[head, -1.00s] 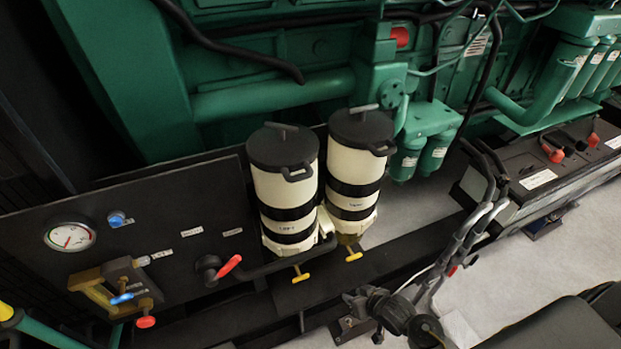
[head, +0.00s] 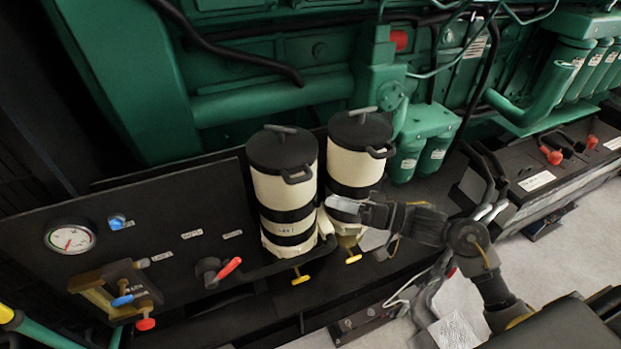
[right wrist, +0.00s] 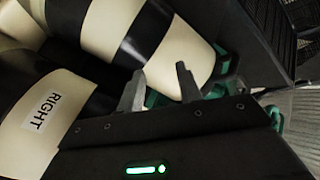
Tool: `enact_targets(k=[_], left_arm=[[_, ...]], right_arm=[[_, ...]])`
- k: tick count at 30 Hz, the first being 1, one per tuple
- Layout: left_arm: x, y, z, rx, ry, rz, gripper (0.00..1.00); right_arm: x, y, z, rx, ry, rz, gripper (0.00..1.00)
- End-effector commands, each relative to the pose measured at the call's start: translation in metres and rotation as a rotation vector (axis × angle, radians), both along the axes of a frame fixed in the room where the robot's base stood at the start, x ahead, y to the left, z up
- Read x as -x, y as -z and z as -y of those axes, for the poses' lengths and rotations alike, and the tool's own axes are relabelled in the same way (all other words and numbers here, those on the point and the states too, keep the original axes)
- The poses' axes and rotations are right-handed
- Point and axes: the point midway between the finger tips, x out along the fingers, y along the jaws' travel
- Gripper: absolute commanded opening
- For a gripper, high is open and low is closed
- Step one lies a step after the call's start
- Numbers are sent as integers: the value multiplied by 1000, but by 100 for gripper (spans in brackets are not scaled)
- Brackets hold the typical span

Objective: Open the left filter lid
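The left filter (head: 284,190) is a cream canister with black bands. Its black lid (head: 282,147) is on top, with a bar on it and a loop handle at the front right. The right filter (head: 354,164) stands beside it under a similar black lid (head: 361,129). My right gripper (head: 342,207) is in front of the right filter's lower body, below lid height. In the right wrist view its two fingers (right wrist: 160,72) are apart with nothing between them. The canister labelled RIGHT (right wrist: 35,120) shows at the left there. Neither lid shows in that view. My left gripper is out of view.
A black panel with a gauge (head: 69,238), a red-handled valve (head: 219,270) and brass fittings lies left of the filters. Green engine parts (head: 270,97) stand behind. A battery box (head: 535,178) is at the right. Yellow drain taps (head: 300,278) sit below the filters.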

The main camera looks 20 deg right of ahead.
Motion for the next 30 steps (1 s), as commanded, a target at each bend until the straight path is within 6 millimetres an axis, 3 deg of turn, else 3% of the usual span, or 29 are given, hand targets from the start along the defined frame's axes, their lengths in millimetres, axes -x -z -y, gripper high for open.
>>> enact_targets(k=[3, 7, 12, 17, 23, 30], left_arm=[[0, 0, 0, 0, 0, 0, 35], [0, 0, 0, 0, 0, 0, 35], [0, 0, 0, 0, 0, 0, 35], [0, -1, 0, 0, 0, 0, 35], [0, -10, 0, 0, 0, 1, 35], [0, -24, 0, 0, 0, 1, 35]], right_arm=[[8, -36, 10, -144, -193, -66, 35], [23, -65, 21, -257, -368, -165, 35], [34, -81, 29, -315, -467, -231, 35], [35, -83, 28, -322, -477, -239, 35], [30, -90, 6, -324, -478, -236, 35], [19, -99, -37, -324, -476, -235, 35]])
